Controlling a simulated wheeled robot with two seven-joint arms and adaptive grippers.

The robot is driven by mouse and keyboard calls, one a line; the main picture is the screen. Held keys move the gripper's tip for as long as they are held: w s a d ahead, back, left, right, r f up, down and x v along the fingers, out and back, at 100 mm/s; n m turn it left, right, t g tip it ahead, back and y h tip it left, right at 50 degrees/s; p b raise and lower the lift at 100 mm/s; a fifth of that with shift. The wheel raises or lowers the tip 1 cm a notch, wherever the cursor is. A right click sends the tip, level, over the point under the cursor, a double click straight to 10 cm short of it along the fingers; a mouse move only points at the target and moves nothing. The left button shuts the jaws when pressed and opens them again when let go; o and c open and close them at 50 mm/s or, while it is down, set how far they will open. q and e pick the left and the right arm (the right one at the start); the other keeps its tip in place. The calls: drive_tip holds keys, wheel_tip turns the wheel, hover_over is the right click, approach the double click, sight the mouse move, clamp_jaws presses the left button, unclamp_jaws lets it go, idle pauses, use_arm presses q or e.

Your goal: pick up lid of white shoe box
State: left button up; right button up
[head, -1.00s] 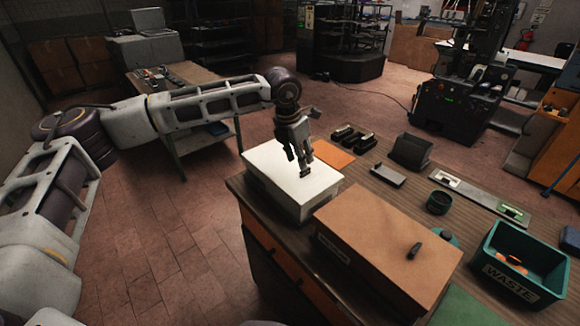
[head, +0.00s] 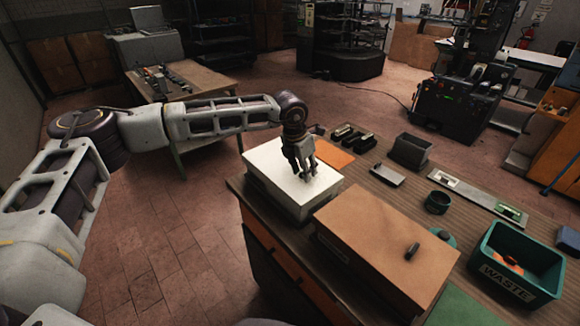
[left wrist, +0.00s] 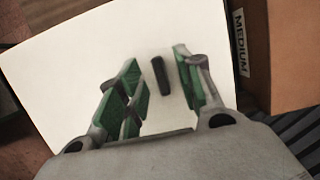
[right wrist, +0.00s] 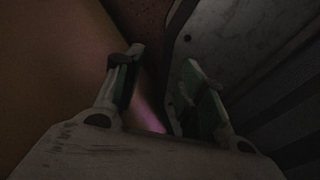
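The white shoe box (head: 290,205) stands at the near left corner of the workbench with its flat white lid (head: 268,168) on. In the left wrist view the lid (left wrist: 60,70) fills most of the picture, with a short dark handle (left wrist: 162,76) on it. My left gripper (head: 305,172) is low over the lid in the head view. In the left wrist view its green-padded fingers (left wrist: 155,82) are apart, with the handle between them and gaps showing on both sides. My right gripper (right wrist: 163,85) shows only in its dark wrist view, fingers apart and nothing between them.
A brown box (head: 385,240) with a dark handle stands close to the right of the white box. An orange sheet (head: 335,154), dark trays (head: 410,150), a round dark cup (head: 438,202) and a teal waste bin (head: 515,270) are farther along the bench (head: 465,205).

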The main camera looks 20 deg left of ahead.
use_arm(q)
clamp_jaws()
use_arm(e)
drive_tip(key=shift+d, duration=0.55)
use_arm(q)
drive_tip(key=shift+r, duration=0.15)
use_arm(e)
drive_tip(key=shift+a, duration=0.1)
use_arm(q)
drive_tip(key=shift+r, duration=0.2)
wheel_tip(320, 180, up, 8)
drive_tip(key=shift+f+b, duration=0.15)
drive_tip(key=shift+b, duration=0.45)
drive_tip(key=shift+r, duration=0.8)
use_arm(e)
drive_tip(key=shift+w+d+f, duration=0.3)
drive_tip(key=shift+w+d, duration=0.05)
drive_tip(key=shift+d, duration=0.25)
drive_tip(key=shift+w+d+f, duration=0.25)
drive_tip(key=shift+w+d, duration=0.05)
drive_tip(key=shift+d, duration=0.25)
